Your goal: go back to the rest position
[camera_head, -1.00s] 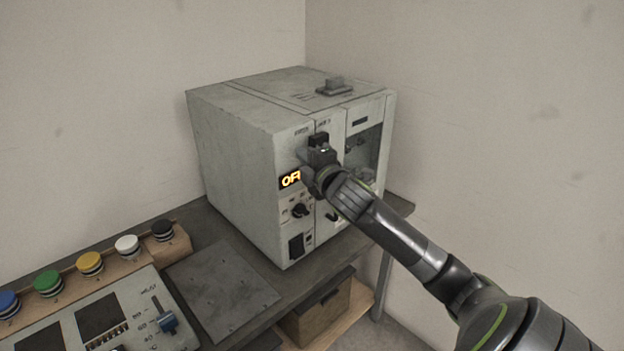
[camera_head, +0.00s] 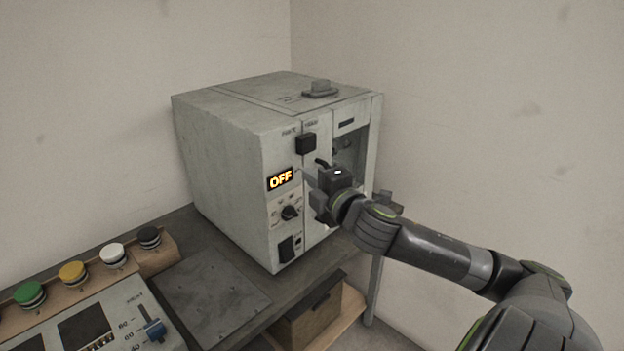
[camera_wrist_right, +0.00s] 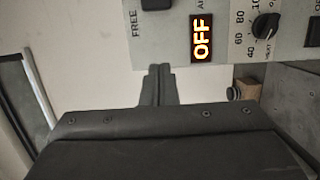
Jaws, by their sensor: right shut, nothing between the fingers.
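My right gripper (camera_head: 312,182) is in front of the grey box-shaped machine (camera_head: 215,145) in the head view. It is shut and empty, below and right of a black square knob (camera_head: 306,144) on the machine's front. In the right wrist view its fingers (camera_wrist_right: 158,75) are together, beside the lit display (camera_wrist_right: 202,38), which reads OFF. The display (camera_head: 280,179) also shows in the head view, left of the gripper. The gripper and arm hide part of the machine's lower right front. My left gripper is not in view.
A dark rotary knob (camera_head: 290,212) and a black rocker switch (camera_head: 286,249) sit below the display. A control panel (camera_head: 105,325) with a blue slider (camera_head: 154,329) and several coloured buttons are at lower left. A bare dark plate (camera_head: 210,295) lies between. Open space lies right of the machine.

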